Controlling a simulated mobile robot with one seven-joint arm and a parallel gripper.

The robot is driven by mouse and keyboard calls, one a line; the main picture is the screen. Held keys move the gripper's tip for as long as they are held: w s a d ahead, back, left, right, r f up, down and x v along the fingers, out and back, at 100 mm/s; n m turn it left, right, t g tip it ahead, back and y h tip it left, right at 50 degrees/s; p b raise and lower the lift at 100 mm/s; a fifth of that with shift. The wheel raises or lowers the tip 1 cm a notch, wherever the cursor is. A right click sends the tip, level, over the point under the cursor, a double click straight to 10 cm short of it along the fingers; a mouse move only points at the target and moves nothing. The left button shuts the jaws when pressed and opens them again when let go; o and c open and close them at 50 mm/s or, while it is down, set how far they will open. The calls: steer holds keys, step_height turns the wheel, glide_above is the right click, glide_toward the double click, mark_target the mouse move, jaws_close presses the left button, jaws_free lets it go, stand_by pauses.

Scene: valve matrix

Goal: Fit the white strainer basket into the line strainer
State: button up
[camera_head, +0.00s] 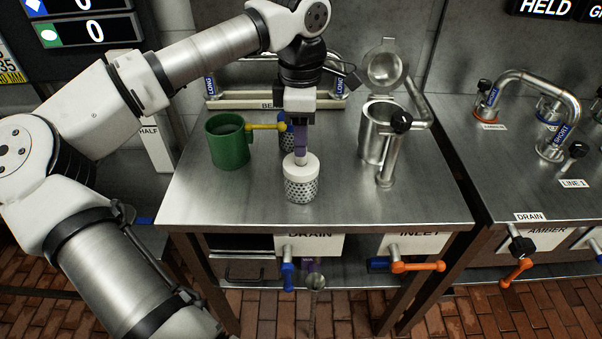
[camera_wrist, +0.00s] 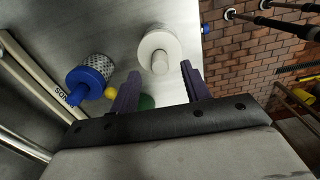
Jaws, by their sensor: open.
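The white strainer basket (camera_head: 301,184) stands upright on the steel table, with a white cap and knob above a perforated metal body. My gripper (camera_head: 301,135) points down just above its knob. In the wrist view, the white basket's cap and knob (camera_wrist: 158,52) lie ahead of and between my open fingers (camera_wrist: 158,85). Nothing is held between them. The line strainer (camera_head: 378,133) is a steel cylinder at the right of the table. Its round lid (camera_head: 386,68) is swung up at the back, so its mouth is open.
A blue-capped basket (camera_wrist: 88,82) stands behind my gripper and is partly hidden in the head view. A green mug-like vessel (camera_head: 228,142) with a yellow-handled lever (camera_head: 264,127) is at left. Blue (camera_head: 288,276) and orange (camera_head: 418,267) valve handles project from the table's front.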

mark_target(301, 170)
steer(key=shift+f+p, duration=0.35)
steer(key=shift+f, duration=1.55)
jaws_close()
